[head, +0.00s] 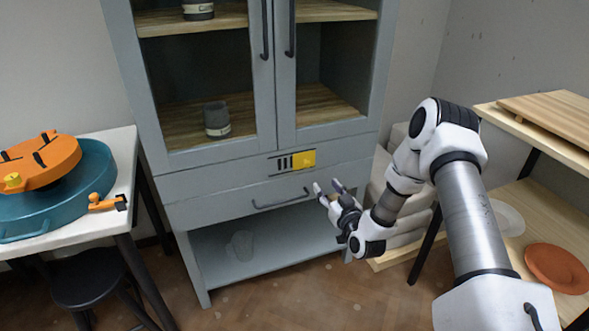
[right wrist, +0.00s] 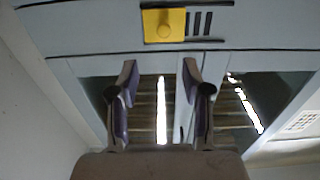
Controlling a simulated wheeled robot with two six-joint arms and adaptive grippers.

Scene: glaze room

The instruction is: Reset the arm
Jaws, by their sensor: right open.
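My right arm comes in from the right in the head view. Its gripper (head: 327,187) is open and empty, in front of the drawer of the grey-blue cabinet (head: 225,207), near the drawer's dark handle (head: 280,199). In the right wrist view the two fingers (right wrist: 160,67) stand apart with nothing between them. Beyond them are the cabinet's front and a yellow square plate (right wrist: 164,25) with a round knob beside dark bars. The yellow plate (head: 304,160) also shows in the head view, above the gripper. My left gripper is not in view.
A white table (head: 128,190) at left holds a teal and orange wheel-like device (head: 60,210). A black stool (head: 90,283) stands below. A wooden shelf unit (head: 545,150) with an orange plate (head: 556,268) is at right, close to my arm. Pale stacked sacks (head: 383,165) lie behind the arm.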

